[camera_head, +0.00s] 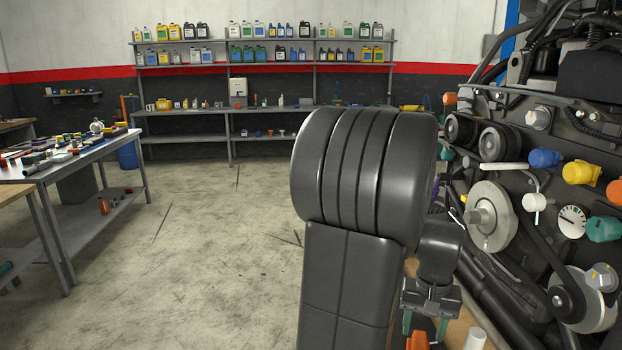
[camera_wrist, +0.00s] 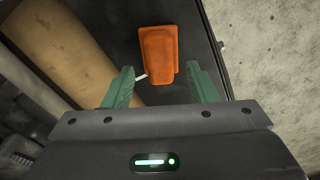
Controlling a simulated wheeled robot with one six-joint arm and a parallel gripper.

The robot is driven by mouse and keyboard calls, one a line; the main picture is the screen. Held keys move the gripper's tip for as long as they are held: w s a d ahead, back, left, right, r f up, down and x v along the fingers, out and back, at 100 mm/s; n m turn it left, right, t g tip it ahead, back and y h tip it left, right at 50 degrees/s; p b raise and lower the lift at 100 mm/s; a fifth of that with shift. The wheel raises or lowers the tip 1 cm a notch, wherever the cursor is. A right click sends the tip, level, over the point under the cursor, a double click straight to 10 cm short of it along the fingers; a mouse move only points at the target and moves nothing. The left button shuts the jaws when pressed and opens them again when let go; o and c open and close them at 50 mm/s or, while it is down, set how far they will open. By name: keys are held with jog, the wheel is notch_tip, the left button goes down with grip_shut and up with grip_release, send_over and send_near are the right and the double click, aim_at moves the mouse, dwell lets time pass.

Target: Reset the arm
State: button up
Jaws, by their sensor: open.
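My gripper (camera_wrist: 160,66) is open, with its two green fingers spread apart in the wrist view. An orange part (camera_wrist: 160,50) with a raised block lies on a dark surface and shows between and beyond the fingertips. I cannot tell how far below the fingers it is, and neither finger is seen closed on it. In the head view my gripper (camera_head: 424,322) points down at the lower right, beside the engine, with the orange part (camera_head: 417,341) at the bottom edge. My own arm hides much of the middle.
A large engine (camera_head: 480,270) with pulleys, coloured caps and a gauge stands close on the right. A cluttered workbench (camera_head: 90,157) is at the left. Shelves of bottles (camera_head: 260,40) line the back wall. The concrete floor (camera_head: 210,240) between is mostly clear.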

aim_at(421, 342)
jog(key=f+p, duration=0.1)
jog(key=f, duration=0.3)
jog(key=shift+s+f, duration=0.2)
jog(key=shift+r, duration=0.45)
